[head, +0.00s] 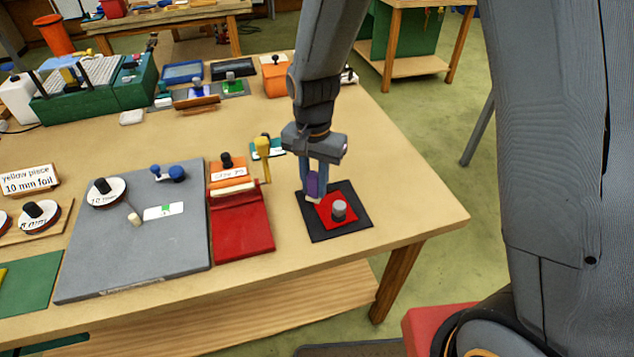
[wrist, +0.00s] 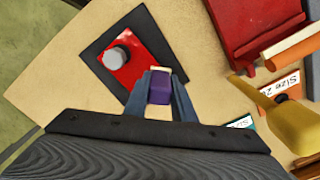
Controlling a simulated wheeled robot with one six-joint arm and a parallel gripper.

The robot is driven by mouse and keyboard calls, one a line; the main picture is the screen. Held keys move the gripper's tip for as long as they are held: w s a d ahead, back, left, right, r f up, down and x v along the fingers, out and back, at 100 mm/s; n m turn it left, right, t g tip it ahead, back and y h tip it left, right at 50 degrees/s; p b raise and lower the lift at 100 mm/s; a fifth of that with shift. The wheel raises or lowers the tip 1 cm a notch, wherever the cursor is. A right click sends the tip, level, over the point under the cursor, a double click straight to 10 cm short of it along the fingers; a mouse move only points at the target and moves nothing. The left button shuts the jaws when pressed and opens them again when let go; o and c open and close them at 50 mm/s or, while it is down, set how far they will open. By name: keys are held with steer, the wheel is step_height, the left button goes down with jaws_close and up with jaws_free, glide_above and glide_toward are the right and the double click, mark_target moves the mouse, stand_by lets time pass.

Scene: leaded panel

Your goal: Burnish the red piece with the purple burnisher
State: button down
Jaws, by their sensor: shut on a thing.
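The red piece (head: 330,219) lies on a black square mat (head: 357,224) near the table's front right corner. A grey round knob (head: 339,208) stands on the red piece. The red piece also shows in the wrist view (wrist: 117,72). My gripper (head: 314,190) is shut on the purple burnisher (head: 312,186), held with its pale tip down at the red piece's back left edge. In the wrist view the purple burnisher (wrist: 160,86) sits between the fingers, its pale end over the edge of the red piece. Whether the tip touches is unclear.
A red tool with a yellow handle (head: 242,222) stands left of the mat. A grey board (head: 140,250) with a weight, blue knobs and a labelled strip lies further left. Green and orange boxes stand behind. Bare table surrounds the mat's right side.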

step_height(320, 180, up, 2)
steer(key=shift+d+r+p, duration=0.1)
steer(key=shift+r+p, duration=0.15)
steer(key=shift+p, duration=0.15)
steer(key=shift+w+r+p, duration=0.1)
steer(key=shift+r+p, duration=1.75)
steer(key=shift+r, duration=0.75)
